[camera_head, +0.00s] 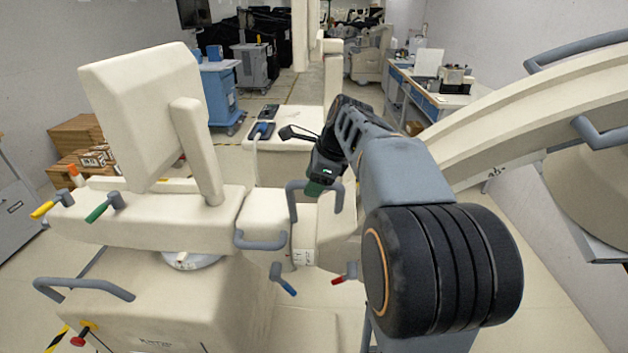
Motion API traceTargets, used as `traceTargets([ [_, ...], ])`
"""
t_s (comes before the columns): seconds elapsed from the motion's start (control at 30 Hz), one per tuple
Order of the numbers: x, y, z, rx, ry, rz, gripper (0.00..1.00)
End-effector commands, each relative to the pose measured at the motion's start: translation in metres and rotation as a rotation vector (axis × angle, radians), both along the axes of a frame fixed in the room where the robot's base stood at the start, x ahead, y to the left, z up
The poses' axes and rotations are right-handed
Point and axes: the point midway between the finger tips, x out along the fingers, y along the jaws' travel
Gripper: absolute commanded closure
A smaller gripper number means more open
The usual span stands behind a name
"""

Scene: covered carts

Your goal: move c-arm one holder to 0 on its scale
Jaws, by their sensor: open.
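The c-arm (480,150) is a large cream arc on the right side, with grey handles. Small dark markings (495,171) show on its lower edge, too small to read. The cream c-arm body (150,219) on the left carries coloured levers: yellow (43,209), green (97,212), blue (284,281) and red (344,275). I cannot tell which part is the holder or read a 0. My gripper (317,187) is at the end of my dark arm, near the picture's middle, by a grey handle. Its fingers are hard to make out; it appears empty, and I cannot tell whether it touches anything.
A cream screen housing (145,110) stands upright on the left. Grey handles (260,241) stick out between the body and my arm. A white cabinet (290,155) with small devices stands behind. A blue cart (219,95) and a desk (440,105) are farther back. Bare floor shows at lower middle.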

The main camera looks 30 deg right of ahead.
Motion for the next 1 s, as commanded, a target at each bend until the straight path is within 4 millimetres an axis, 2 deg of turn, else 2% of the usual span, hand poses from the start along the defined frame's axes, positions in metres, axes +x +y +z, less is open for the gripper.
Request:
traceTargets([
  [0.2,-0.0001,0.0001,-0.0001,0.0,0.001,0.0,0.51],
  [0.7,-0.0002,0.0,0.0,0.0,0.001,0.0,0.99],
  [1.0,0.0006,-0.001,0.0015,0.001,0.001,-0.001,1.0],
])
